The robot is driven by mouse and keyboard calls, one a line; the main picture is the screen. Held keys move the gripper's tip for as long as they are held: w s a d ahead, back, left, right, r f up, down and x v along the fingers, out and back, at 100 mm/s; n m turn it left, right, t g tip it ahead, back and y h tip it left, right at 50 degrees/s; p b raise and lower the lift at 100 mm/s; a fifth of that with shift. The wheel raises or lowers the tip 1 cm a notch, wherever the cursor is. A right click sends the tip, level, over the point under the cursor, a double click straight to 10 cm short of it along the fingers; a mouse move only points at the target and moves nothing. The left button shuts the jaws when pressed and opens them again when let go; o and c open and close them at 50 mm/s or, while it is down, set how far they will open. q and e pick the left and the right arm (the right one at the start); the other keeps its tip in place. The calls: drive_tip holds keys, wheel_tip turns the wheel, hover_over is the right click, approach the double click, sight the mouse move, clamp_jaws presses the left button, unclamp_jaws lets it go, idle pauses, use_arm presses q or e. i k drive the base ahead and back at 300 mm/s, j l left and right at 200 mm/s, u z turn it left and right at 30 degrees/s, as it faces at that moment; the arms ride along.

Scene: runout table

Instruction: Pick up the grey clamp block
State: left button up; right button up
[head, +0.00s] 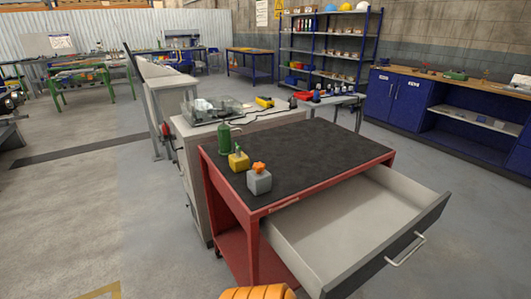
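The grey clamp block (259,184) is a small grey block with an orange knob on top. It stands upright on the black top of a red-framed table (320,148), near the top's left front corner. A yellow block (238,162) with a darker knob stands just behind it to the left. A green oil can (223,138) stands farther back along the same left edge. Neither of my grippers shows in the head view, and nothing holds the grey block.
An empty grey drawer (345,225) with a dark front stands pulled out from the table's right side. A pale cabinet (188,135) with a clear-covered device adjoins behind. The tabletop right of the blocks is bare. An orange shape (258,292) shows at the bottom edge.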

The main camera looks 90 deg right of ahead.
sight(259, 184)
drive_tip(key=i+l+z, duration=0.25)
drive_tip(key=i+z, duration=1.35)
drive_tip(key=z, duration=0.3)
drive_tip(key=i+j+z, duration=0.1)
drive_tip(key=z, duration=0.35)
drive_tip(key=i+j+z, duration=0.2)
drive_tip(key=z, duration=0.3)
drive_tip(key=i+j+z, duration=0.1)
drive_tip(key=z, duration=0.35)
drive_tip(key=i+j+z, duration=0.1)
drive_tip(key=z, duration=0.35)
drive_tip(key=i+j+z, duration=0.2)
drive_tip(key=z, duration=0.2)
drive_tip(key=j+z, duration=0.2)
drive_tip(key=z, duration=0.25)
drive_tip(key=i+j+z, duration=0.1)
drive_tip(key=j+z, duration=0.15)
drive_tip(key=z, duration=0.2)
drive_tip(key=j+z, duration=0.25)
drive_tip(key=z, duration=0.2)
drive_tip(key=j+z, duration=0.25)
drive_tip(key=z, duration=0.2)
